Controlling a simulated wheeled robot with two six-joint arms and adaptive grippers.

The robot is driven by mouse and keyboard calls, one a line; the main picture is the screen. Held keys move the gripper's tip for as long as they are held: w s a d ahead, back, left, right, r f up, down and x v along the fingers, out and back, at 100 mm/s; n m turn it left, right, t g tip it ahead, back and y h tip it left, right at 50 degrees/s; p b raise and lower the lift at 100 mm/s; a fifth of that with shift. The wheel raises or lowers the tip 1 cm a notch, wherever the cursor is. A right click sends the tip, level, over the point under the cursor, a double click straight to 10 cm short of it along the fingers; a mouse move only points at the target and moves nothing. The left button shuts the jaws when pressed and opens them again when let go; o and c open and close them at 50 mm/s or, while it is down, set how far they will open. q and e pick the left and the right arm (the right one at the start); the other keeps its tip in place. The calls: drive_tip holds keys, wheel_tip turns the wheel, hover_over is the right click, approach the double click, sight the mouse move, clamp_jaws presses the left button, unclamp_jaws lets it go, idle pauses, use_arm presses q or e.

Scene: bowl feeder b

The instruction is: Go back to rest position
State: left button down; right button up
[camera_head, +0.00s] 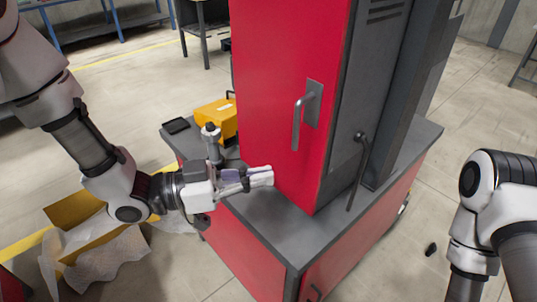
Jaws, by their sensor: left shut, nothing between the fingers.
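My left gripper (262,177) is at the middle of the view, shut and empty. Its fingertips point right, close to the front of the tall red cabinet (276,70); whether they touch it I cannot tell. The cabinet door is closed and has a silver handle (298,122), which stands above and to the right of the gripper. My right arm shows at the right edge, pointing down, and its gripper is out of view.
The cabinet stands on a grey-topped red bench (272,217). A yellow case (217,116) and a small black object (175,126) lie on its left part. An open cardboard box (75,212) is on the floor at left. A dark lever (358,170) hangs at the cabinet's side.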

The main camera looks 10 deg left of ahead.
use_arm(q)
drive_tip(key=s+a+f+n+g+y, duration=0.1)
drive_tip(key=s+f+n+y, duration=0.15)
drive_tip(key=f, duration=0.75)
drive_tip(key=s+a+f+n+g+y, duration=0.1)
drive_tip(key=s+f+n+y, duration=0.15)
drive_tip(key=f, duration=0.85)
drive_tip(key=s+a+f+n+g+y, duration=0.1)
drive_tip(key=f+n+y, duration=0.2)
drive_tip(key=f, duration=0.7)
drive_tip(key=s+a+f+n+g+y, duration=0.4)
drive_tip(key=s+a+f+y, duration=0.4)
drive_tip(key=s+a+f, duration=0.2)
drive_tip(key=shift+s+a+n+g, duration=0.3)
drive_tip(key=shift+s+a+n, duration=0.35)
drive_tip(key=shift+a, duration=0.25)
